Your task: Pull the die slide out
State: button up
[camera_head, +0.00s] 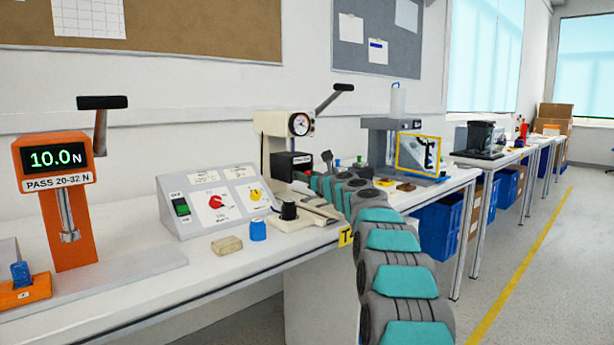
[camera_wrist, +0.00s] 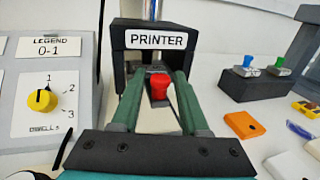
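The printer (camera_wrist: 157,40) is a dark block with a white "PRINTER" label in the wrist view. In the head view, the pad-press-like machine with a gauge and lever (camera_head: 300,124) stands behind the end of my arm. A red knob (camera_wrist: 160,86) sits at the front of a pale strip under the printer, which looks like the die slide (camera_wrist: 157,122). My gripper (camera_wrist: 158,82) has its two green fingers apart, one on each side of the red knob. A narrow gap seems to show beside the knob. In the head view my gripper's fingertips are hard to make out.
A control panel with a yellow dial (camera_wrist: 42,99) stands left of my gripper. A dark block with blue and green knobs (camera_wrist: 262,78) and an orange piece (camera_wrist: 243,125) lie to the right. An orange force tester (camera_head: 62,190) and a blue cap (camera_head: 258,230) stand on the bench.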

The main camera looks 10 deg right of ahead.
grip_shut()
dwell(1.1)
